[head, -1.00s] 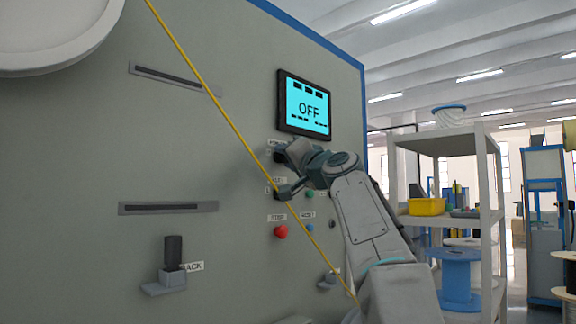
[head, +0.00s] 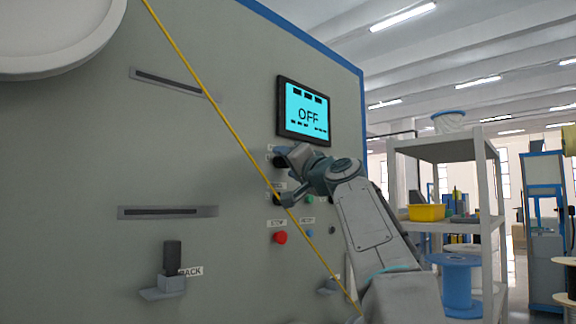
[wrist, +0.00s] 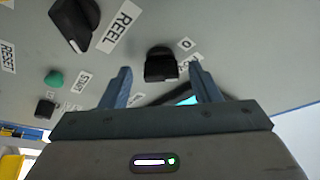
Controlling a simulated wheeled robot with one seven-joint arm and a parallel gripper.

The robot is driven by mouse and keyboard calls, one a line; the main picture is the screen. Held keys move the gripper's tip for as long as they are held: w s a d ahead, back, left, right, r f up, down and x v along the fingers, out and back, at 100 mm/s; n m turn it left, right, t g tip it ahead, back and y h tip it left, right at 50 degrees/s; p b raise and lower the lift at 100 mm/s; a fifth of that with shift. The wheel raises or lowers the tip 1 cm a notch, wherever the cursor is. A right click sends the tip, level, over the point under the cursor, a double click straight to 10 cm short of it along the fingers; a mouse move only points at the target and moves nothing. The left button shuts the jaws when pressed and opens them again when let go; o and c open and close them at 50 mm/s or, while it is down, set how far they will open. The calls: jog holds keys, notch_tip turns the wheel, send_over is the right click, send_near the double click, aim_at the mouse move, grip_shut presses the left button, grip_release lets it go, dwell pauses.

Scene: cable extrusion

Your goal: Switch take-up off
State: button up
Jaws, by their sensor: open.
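The grey machine panel (head: 130,110) carries a screen (head: 307,111) reading OFF. In the wrist view a black knob (wrist: 160,66) sits between and just beyond the spread fingers of my gripper (wrist: 160,80). A 0 shows beside it; the rest of its label is partly hidden by a finger. A second black knob (wrist: 74,22) with a REEL label lies to its upper left. In the head view my gripper (head: 283,178) is open and empty at the panel, below the screen, and my wrist hides part of the controls. I cannot tell whether the fingers touch the knob.
A yellow cable (head: 220,115) runs diagonally across the panel and passes close to my gripper. A red button (head: 280,238) is below it, and a green START button (wrist: 54,78) shows in the wrist view. A shelf (head: 440,150) with a yellow bin (head: 426,212) stands to the right.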

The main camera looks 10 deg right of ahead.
jog(key=b+v, duration=0.5)
jog(key=v, duration=0.8)
jog(key=shift+s, duration=0.1)
jog(key=s+a+f+n+g+h+p, duration=0.1)
jog(key=s+a+f+g+h+p, duration=0.15)
jog(key=f+g+p, duration=0.55)
jog(key=s+a+f+n+g+h+p, duration=0.1)
jog(key=s+a+f+g+p, duration=0.15)
jog(key=f+p, duration=0.7)
jog(key=s+f+n+g+h+p, duration=0.1)
jog(key=s+f+g+p, duration=0.1)
jog(key=s+p, duration=0.3)
jog(key=s+f+n+g+h+p, duration=0.1)
jog(key=s+f+g+p, duration=0.1)
jog(key=s+f+p, duration=0.2)
jog(key=s+d+f+n+g+h+p, duration=0.1)
jog(key=s+f+g+p, duration=0.1)
jog(key=s+p, duration=0.5)
jog(key=s+f, duration=0.1)
jog(key=s, duration=0.2)
jog(key=shift+f+g+h+p, duration=0.3)
jog(key=shift+g+h, duration=0.05)
jog(key=shift+s+d, duration=0.1)
